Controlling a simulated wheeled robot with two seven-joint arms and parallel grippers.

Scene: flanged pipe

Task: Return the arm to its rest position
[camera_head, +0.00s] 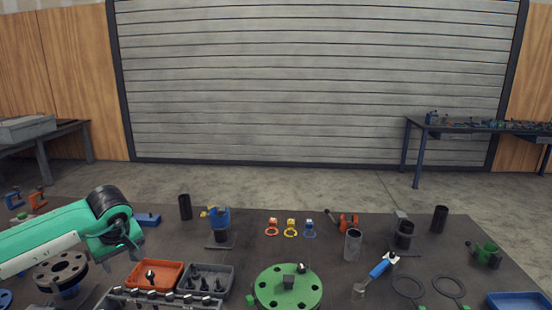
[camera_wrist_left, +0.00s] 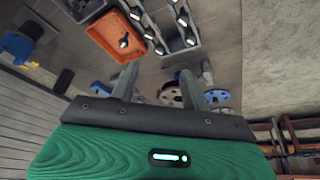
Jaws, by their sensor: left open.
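My left arm comes in from the left in the head view, with a green forearm and a dark wrist. Its left gripper (camera_head: 128,243) hangs over the left part of the table, behind and left of the orange bin (camera_head: 137,274). In the left wrist view, the gripper's two grey fingers (camera_wrist_left: 158,82) stand apart with nothing between them. The orange bin (camera_wrist_left: 98,42) also shows there, beyond the fingers. No contact with any object is visible. My right gripper is not in view.
A green flange (camera_head: 270,298) lies at the front middle and a dark flange (camera_head: 47,274) at the left, below the arm. A grey bin (camera_head: 228,283) and a bolt rack (camera_head: 180,302) are nearby. Pipes and clamps stand along the back. The table (camera_head: 180,240) has bare patches between them.

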